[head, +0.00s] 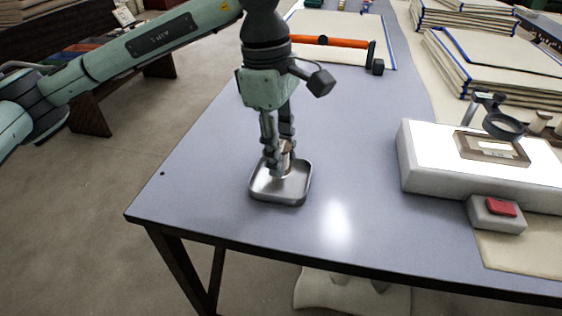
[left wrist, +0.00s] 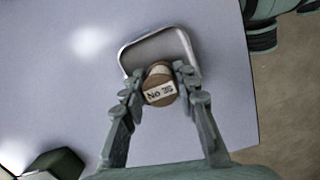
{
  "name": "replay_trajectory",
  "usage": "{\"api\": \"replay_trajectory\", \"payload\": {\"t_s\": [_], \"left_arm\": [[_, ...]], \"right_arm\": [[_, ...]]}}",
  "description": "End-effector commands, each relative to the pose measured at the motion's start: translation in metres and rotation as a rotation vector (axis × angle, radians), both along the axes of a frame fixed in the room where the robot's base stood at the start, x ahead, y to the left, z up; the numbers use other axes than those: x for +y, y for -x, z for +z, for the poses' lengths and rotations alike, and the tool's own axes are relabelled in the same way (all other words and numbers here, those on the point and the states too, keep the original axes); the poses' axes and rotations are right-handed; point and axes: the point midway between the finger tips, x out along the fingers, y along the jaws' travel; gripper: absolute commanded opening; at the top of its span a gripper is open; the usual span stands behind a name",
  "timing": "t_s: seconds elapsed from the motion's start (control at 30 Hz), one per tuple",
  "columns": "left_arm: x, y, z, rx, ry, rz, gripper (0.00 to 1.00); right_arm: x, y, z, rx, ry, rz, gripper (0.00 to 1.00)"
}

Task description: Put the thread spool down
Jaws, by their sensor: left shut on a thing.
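The thread spool (left wrist: 159,87) is a small brown cylinder with a white label reading "No" and further characters that are hard to read. My left gripper (head: 279,158) points down with its fingers on either side of the spool, shut on it. The spool also shows partly between the fingers in the head view (head: 287,147). A small square metal tray (head: 297,195) lies on the table under the gripper. The spool is over or in the tray; I cannot tell whether it touches the tray's floor. My right gripper is not in view.
The grey-blue table (head: 215,175) is clear around the tray. A white light box (head: 430,160) with a red-button unit (head: 497,213) stands at the right. An orange-handled tool (head: 335,42) lies behind the gripper. Stacked cloth-covered boards (head: 495,62) stand at the back right.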

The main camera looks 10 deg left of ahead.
Motion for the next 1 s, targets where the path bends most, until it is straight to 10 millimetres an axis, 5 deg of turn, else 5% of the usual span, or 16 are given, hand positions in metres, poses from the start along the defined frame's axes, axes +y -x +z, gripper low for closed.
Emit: {"api": "replay_trajectory", "payload": {"t_s": [0.2,0.83,0.87,1.0], "left_arm": [[0.001,0.001,-0.027,0.001,0.000,0.001,0.07],[0.000,0.001,-0.029,0.000,0.000,0.001,0.07],[0.000,0.001,-0.029,0.000,0.000,0.001,0.31],[0.000,0.001,-0.029,0.000,0.000,0.001,0.48]], "right_arm": [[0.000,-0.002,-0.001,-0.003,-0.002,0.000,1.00],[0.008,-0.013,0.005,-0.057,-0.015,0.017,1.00],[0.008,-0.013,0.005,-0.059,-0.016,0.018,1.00],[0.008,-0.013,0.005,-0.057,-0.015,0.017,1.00]]}}
